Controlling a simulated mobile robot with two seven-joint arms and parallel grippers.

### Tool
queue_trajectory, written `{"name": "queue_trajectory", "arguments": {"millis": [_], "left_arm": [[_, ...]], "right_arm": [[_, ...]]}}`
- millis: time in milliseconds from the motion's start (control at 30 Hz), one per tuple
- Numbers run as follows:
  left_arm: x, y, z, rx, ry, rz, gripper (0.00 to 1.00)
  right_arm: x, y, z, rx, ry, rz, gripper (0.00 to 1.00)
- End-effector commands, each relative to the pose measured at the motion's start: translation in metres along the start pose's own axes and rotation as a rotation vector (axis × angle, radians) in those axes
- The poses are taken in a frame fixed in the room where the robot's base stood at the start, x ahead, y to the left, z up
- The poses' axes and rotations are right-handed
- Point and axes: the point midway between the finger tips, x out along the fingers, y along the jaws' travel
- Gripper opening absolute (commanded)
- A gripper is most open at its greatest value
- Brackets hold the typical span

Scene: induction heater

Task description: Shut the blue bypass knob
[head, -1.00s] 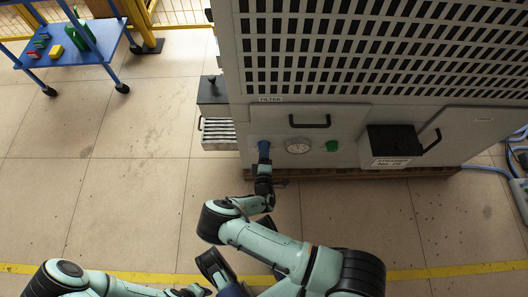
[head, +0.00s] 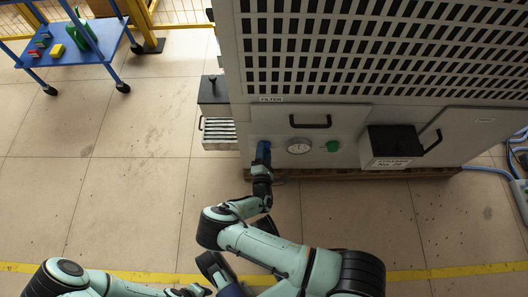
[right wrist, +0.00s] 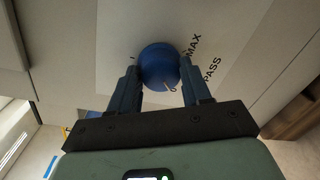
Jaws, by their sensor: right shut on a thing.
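The round blue bypass knob (right wrist: 159,66) sits on the grey front panel of the heater. My right gripper (right wrist: 160,88) is shut on the knob, one dark finger on each side. In the head view my right gripper (head: 263,155) reaches up to the panel and hides most of the knob.
A black box (head: 393,140) juts out farther right. A dark filter box (head: 212,90) stands left of the panel. The floor (head: 130,190) on the left is clear.

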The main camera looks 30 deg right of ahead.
Motion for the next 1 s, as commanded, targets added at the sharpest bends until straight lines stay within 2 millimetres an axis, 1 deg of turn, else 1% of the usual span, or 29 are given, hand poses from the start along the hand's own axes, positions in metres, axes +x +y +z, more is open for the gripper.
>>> {"name": "queue_trajectory", "arguments": {"millis": [33, 433, 467, 500, 533, 1000], "left_arm": [[0.0000, 0.0000, 0.0000, 0.000, 0.000, 0.000, 0.43], [0.0000, 0.0000, -0.0001, 0.000, 0.000, 0.000, 0.43], [0.0000, 0.0000, -0.0001, 0.000, 0.000, 0.000, 0.43], [0.0000, 0.0000, -0.0001, 0.000, 0.000, 0.000, 0.43], [0.0000, 0.0000, 0.0000, 0.000, 0.000, 0.000, 0.43], [0.0000, 0.0000, -0.0001, 0.000, 0.000, 0.000, 0.43]], "right_arm": [[0.0022, 0.0022, 0.0014, -0.006, -0.004, 0.006, 0.17], [0.0023, 0.0022, 0.0016, -0.011, -0.005, 0.006, 0.17], [0.0023, 0.0023, 0.0017, -0.011, -0.005, 0.006, 0.58], [0.0023, 0.0022, 0.0017, -0.011, -0.005, 0.006, 0.71], [0.0021, 0.0020, 0.0016, -0.010, -0.004, 0.005, 0.73], [0.0020, -0.0001, 0.0026, -0.010, -0.002, 0.001, 0.73]]}}
